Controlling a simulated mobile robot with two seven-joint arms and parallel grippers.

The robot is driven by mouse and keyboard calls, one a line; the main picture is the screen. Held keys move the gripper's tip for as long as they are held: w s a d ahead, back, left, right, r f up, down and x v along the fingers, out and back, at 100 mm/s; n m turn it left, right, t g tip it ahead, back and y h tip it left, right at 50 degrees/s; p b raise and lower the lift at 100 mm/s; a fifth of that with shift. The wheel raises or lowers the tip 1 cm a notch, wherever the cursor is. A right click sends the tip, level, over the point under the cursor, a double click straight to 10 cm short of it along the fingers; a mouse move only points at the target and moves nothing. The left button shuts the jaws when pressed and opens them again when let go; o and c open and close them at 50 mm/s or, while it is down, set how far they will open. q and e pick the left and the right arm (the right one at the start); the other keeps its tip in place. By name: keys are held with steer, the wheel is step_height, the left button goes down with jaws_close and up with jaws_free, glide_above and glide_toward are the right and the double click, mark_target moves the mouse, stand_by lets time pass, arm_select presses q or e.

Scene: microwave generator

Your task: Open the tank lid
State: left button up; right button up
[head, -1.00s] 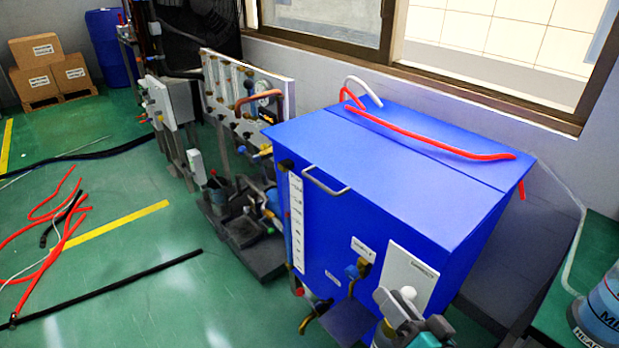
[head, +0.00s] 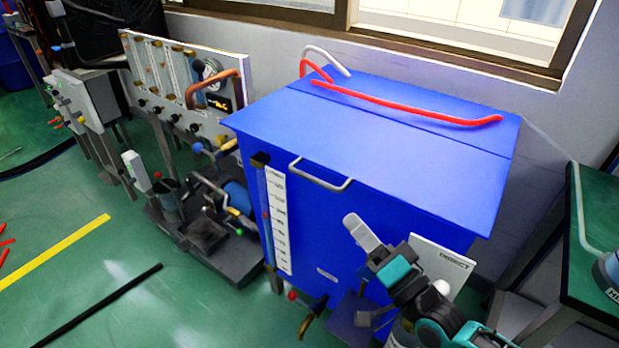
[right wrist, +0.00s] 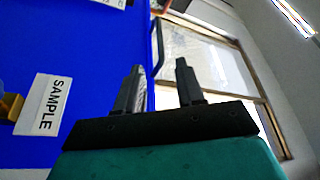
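The blue tank (head: 310,230) stands right of centre in the head view. Its flat blue lid (head: 400,150) lies closed on top. A silver handle (head: 320,180) sits at the lid's front edge. My right gripper (head: 354,268) is in front of the tank's front face, below and to the right of the handle, apart from it. Its fingers are spread with nothing between them in the right wrist view (right wrist: 158,67). There a dark bar, perhaps the handle, shows at the blue edge beyond the fingertips. My left gripper is not in view.
A red hose (head: 410,105) lies on the tank's top towards the back. A white label plate (head: 440,262) is on the tank's front near my right arm. A panel of gauges (head: 185,85) stands to the left. A green table (head: 595,230) is at the right.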

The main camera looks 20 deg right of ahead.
mark_target(318, 180)
steer(key=b+x, duration=0.1)
steer(key=x, duration=1.1)
steer(key=shift+w+a+r, duration=0.1)
steer(key=shift+w+r, duration=0.1)
steer(key=shift+w, duration=0.05)
jaws_close()
